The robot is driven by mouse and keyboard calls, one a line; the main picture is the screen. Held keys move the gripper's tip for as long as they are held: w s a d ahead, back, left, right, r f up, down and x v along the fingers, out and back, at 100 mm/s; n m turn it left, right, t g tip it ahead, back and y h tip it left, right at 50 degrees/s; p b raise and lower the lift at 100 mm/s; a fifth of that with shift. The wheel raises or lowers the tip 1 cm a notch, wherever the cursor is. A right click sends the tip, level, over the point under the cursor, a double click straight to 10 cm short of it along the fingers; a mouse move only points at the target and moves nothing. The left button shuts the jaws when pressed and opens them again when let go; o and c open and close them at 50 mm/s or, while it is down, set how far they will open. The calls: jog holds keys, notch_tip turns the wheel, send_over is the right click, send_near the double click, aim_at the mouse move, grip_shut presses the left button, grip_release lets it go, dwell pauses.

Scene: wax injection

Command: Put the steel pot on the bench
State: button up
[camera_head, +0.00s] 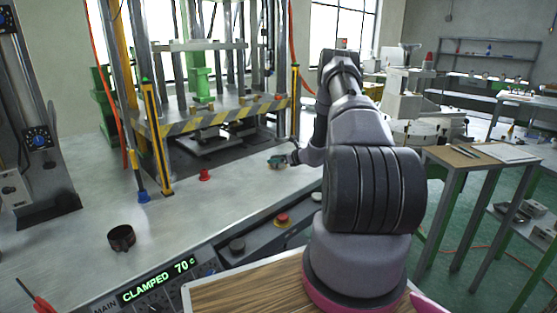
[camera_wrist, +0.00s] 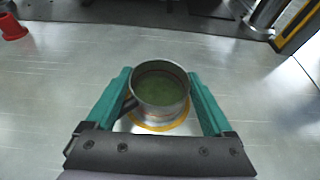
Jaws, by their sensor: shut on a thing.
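The steel pot (camera_wrist: 160,88) is a round open metal cup with green inside and a dark handle at its lower left. In the wrist view it sits between the two teal fingers of my gripper (camera_wrist: 162,92), which is shut on it. Below the pot shows a pale disc with a yellow-orange ring (camera_wrist: 160,126); I cannot tell if the pot touches it. In the head view my gripper (camera_head: 281,160) is low over the grey bench (camera_head: 235,187), in front of the press. The pot is mostly hidden or too small to make out there.
The press with a yellow-black striped edge (camera_head: 215,117) stands behind. A red button-like piece (camera_head: 205,175) and a dark round ring-shaped object (camera_head: 121,238) are on the bench. A control panel (camera_head: 160,284) reads CLAMPED 70 c. The bench between them is clear.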

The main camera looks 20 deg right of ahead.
jog(key=o, duration=1.2)
jog(key=shift+o, duration=0.2)
